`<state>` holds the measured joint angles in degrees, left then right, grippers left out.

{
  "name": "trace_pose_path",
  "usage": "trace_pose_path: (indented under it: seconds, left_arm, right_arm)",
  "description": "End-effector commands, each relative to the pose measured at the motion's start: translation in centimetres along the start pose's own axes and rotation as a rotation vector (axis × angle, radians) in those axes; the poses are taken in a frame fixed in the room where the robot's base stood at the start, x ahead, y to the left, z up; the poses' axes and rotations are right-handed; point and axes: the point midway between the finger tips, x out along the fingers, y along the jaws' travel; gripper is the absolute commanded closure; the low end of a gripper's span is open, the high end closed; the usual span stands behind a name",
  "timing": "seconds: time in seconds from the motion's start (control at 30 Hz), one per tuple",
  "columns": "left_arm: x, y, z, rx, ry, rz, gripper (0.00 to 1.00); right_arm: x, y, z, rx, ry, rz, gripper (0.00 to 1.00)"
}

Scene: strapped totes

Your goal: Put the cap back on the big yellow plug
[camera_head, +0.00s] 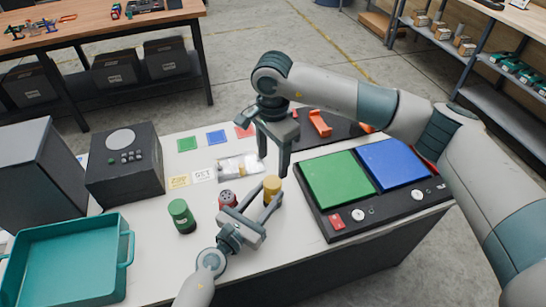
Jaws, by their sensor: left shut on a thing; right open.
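The big yellow plug (272,184) is an upright yellow cylinder near the middle of the white table. My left gripper (264,202) reaches in from the lower left and is shut on it. I cannot tell whether its smooth top is a cap or the plug's own end. My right gripper (274,165) points down just above and behind the yellow plug, open, with nothing seen between its fingers. No separate yellow cap can be made out with certainty; small pieces lie on a clear tray (238,168) behind.
A red plug (227,198) with a holed top stands close left of my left gripper. A green cylinder (181,215) stands further left, near a teal tote (118,268) and a dark box (124,170). A black panel (335,222) with green and blue pads is on the right.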

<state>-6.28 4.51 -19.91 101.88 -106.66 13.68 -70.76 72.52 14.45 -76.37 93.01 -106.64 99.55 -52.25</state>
Motion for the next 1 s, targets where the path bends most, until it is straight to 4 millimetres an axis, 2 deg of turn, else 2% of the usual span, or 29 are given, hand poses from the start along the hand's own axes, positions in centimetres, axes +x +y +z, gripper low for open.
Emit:
trace_pose_path:
  seconds: [0.2,0.63,0.77,1.0]
  left_arm:
    - [0.0,0.0,0.0,0.0,0.0,0.0,1.0]
    - [0.0,0.0,0.0,0.0,0.0,0.0,1.0]
    - [0.0,0.0,0.0,0.0,0.0,0.0,1.0]
    - [0.0,0.0,0.0,0.0,0.0,0.0,1.0]
  right_arm:
    - [0.0,0.1,-0.1,-0.057,0.001,0.002,0.44]
    - [0.4,0.1,0.0,-0.055,0.0,0.003,0.44]
    - [1.4,0.1,0.0,-0.054,-0.001,0.004,0.44]
    - [4.3,0.1,0.0,-0.054,-0.001,0.004,0.44]
